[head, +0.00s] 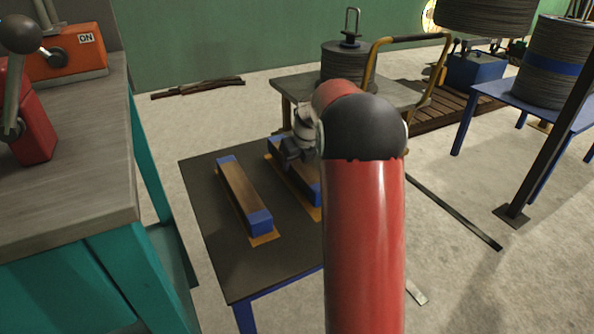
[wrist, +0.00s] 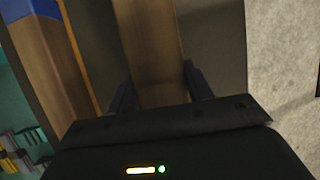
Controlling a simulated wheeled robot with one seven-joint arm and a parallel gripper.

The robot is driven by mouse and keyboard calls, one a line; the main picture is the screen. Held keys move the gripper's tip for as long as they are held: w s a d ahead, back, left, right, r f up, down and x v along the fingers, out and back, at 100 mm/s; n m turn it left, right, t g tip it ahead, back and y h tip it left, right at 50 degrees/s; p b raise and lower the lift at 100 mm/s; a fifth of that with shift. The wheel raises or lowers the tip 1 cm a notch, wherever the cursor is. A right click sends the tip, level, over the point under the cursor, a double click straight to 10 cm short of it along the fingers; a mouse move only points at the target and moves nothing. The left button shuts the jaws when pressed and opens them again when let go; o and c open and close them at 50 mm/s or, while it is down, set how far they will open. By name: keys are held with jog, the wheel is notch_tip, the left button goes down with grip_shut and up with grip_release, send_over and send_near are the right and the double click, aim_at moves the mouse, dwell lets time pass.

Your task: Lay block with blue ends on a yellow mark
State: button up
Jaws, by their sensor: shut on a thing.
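My gripper (head: 292,152) is shut on a brown block with blue ends (head: 294,180), near the block's middle. In the wrist view the block (wrist: 151,45) runs between the two fingers (wrist: 157,92). In the head view the held block is over a yellow mark (head: 314,212), whose edges show beside it; I cannot tell if it touches the table. My arm hides part of its right side. A second block with blue ends (head: 240,193) lies to the left on another yellow mark (head: 264,239). It also shows in the wrist view (wrist: 55,65).
The dark table (head: 215,240) has blue legs and bare room at its front left. A teal bench (head: 70,200) with red and orange machines stands close on the left. A cart (head: 290,85) with a cable coil stands behind. A dark bar (head: 455,212) lies on the floor at right.

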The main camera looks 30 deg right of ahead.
jog(key=shift+f, duration=1.2)
jog(key=shift+f, duration=0.15)
jog(key=o, duration=1.3)
